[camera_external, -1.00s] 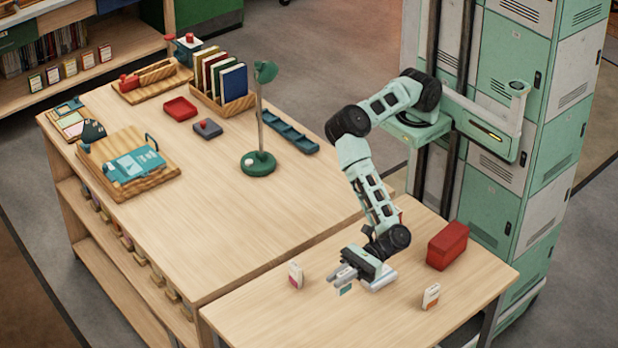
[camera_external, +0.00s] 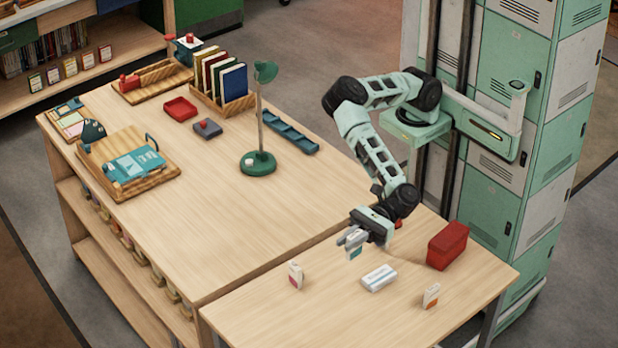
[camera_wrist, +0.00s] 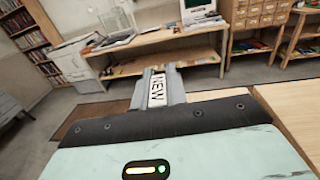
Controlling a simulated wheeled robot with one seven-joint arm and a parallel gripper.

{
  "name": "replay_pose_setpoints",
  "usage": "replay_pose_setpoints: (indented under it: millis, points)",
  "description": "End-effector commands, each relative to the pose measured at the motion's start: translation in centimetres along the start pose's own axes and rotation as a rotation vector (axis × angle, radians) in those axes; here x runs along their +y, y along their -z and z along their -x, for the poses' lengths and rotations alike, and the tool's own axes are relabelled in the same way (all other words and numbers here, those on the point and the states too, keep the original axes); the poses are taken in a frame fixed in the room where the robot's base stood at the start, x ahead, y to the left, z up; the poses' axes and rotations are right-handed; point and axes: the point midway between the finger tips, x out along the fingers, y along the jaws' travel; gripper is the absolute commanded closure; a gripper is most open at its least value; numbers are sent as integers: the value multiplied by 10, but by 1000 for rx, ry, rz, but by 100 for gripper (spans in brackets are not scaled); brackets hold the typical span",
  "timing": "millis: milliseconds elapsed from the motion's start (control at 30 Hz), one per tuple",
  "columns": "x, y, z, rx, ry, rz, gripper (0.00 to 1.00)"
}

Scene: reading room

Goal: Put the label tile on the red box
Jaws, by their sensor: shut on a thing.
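My gripper (camera_external: 353,240) is shut on a small label tile (camera_external: 354,252), white with a teal patch, held above the small front table. In the wrist view the tile (camera_wrist: 158,90) stands between the fingers and reads "NEW". The red box (camera_external: 447,246) sits on the same table, to the right of my gripper and apart from it. The box is not visible in the wrist view.
A pale grey block (camera_external: 379,278) lies on the front table below my gripper. A red-and-white tile (camera_external: 295,275) stands left of it, and an orange-and-white tile (camera_external: 431,296) stands right. A green lamp (camera_external: 259,163) stands on the larger table.

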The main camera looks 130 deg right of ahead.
Motion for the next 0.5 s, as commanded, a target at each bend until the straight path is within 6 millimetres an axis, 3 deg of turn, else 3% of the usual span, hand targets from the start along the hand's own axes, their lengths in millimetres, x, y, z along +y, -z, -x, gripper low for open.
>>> replay_pose_setpoints:
  millis: [267,367,500]
  points:
    - [30,34,47,5,-118,-4,100]
    - [44,48,74,7,-180,-4,100]
    - [67,63,132,10,-303,-9,100]
